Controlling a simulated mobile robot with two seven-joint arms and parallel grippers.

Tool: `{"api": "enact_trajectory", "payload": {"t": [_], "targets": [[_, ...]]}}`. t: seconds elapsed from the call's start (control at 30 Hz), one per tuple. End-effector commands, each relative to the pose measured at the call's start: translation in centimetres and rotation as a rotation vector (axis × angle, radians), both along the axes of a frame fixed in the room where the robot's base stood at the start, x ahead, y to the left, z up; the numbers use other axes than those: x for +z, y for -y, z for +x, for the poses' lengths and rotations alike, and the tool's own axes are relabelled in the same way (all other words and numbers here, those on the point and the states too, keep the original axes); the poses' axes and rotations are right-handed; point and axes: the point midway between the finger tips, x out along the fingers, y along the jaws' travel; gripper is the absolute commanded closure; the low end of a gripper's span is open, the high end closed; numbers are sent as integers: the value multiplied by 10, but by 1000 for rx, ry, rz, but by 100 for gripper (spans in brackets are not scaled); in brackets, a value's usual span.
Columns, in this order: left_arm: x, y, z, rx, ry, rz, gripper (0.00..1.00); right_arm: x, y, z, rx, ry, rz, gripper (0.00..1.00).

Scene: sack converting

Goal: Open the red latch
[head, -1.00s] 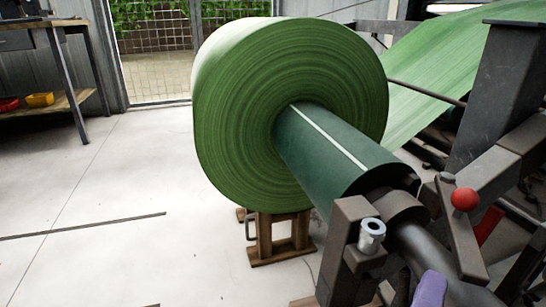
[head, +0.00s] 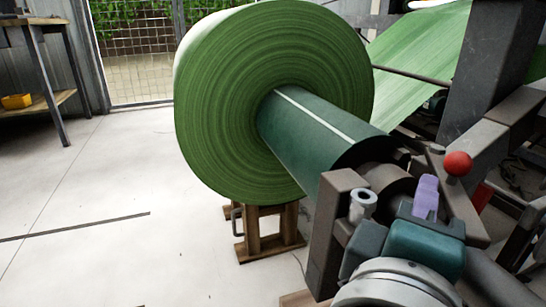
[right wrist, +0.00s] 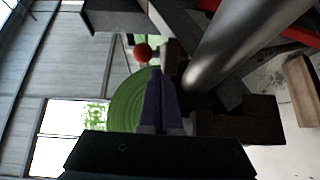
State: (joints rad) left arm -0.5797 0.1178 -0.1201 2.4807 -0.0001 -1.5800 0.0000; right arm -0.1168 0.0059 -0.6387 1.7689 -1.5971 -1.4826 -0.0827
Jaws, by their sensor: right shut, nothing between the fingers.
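The latch is a dark metal lever with a red ball knob (head: 457,163) on top. It stands on the bracket at the near end of the dark green roll core (head: 318,130). My right gripper (head: 426,186), with purple fingers, is shut and empty. In the head view it appears just left of the knob, with a small gap between them. In the right wrist view the red knob (right wrist: 142,52) shows beyond the shut fingertips (right wrist: 157,72), slightly to their left. No contact with the lever can be made out. My left gripper is out of view.
A large green roll (head: 270,100) sits on the core, with a wooden stand (head: 268,235) on the floor below it. A grey post (head: 335,225) with a metal knob (head: 363,205) stands left of my gripper. Machine frame bars crowd the right. The floor at left is mostly clear.

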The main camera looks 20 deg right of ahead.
Motion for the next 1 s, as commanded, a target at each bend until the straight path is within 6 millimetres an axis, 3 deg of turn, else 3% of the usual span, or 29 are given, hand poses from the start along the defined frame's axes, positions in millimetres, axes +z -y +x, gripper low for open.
{"api": "enact_trajectory", "payload": {"t": [0.27, 0.5, 0.7, 1.0], "targets": [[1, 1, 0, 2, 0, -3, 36, 1, 0, 0, 2, -1, -1, 100], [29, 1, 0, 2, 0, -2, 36, 6, 14, -14, 138, 0, -10, 100], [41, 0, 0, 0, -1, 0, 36, 3, 28, -25, 252, 5, -2, 100], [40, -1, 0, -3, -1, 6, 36, -1, 35, -29, 250, 10, 2, 100]]}}
